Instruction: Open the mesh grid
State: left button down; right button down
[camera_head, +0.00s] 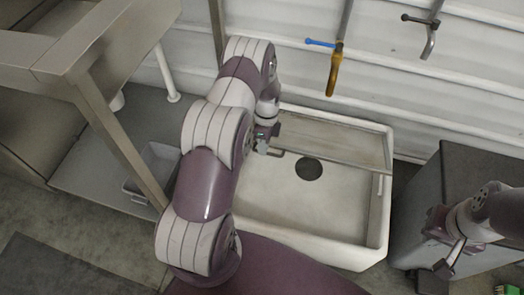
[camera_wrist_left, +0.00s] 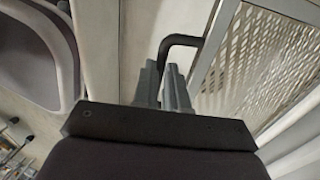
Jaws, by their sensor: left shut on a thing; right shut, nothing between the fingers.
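The mesh grid (camera_head: 335,143) spans the back part of the white sink (camera_head: 260,222), and its front edge runs across the basin. It looks raised at a tilt, but I cannot tell the angle. In the left wrist view the perforated mesh grid (camera_wrist_left: 262,55) fills the right side, with a dark bent handle (camera_wrist_left: 183,40) at its edge. My left gripper (camera_head: 264,146) is at the grid's left front corner. In the wrist view its fingers (camera_wrist_left: 168,78) are shut on the handle. My right gripper (camera_head: 446,264) is shut and empty at the lower right, away from the sink.
A round dark drain (camera_head: 309,169) shows in the open front of the basin. A yellow tap (camera_head: 334,75) with a blue lever and a grey tap (camera_head: 430,42) hang above. A dark grey cabinet (camera_head: 465,165) stands right of the sink. A metal frame table (camera_head: 85,60) stands left.

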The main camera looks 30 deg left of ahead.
pick_arm(q)
jog(key=shift+t, duration=0.3)
jog(key=w+r, duration=0.1)
jog(key=r, duration=0.1)
jog(key=w+r+p, duration=0.1)
jog(key=w+a+r, duration=0.1)
jog(key=w+r, duration=0.1)
jog(key=shift+w+r+p, duration=0.1)
jog(key=shift+r+p, duration=0.2)
jog(key=shift+p, duration=0.1)
jog(key=shift+w+a+r, duration=0.2)
jog(key=shift+w+r, duration=0.25)
jog(key=c, duration=1.2)
grip_release()
jog(key=shift+c, duration=0.2)
jog(key=shift+o, duration=0.4)
jog(key=shift+w+f, duration=0.2)
jog(key=shift+f, duration=0.05)
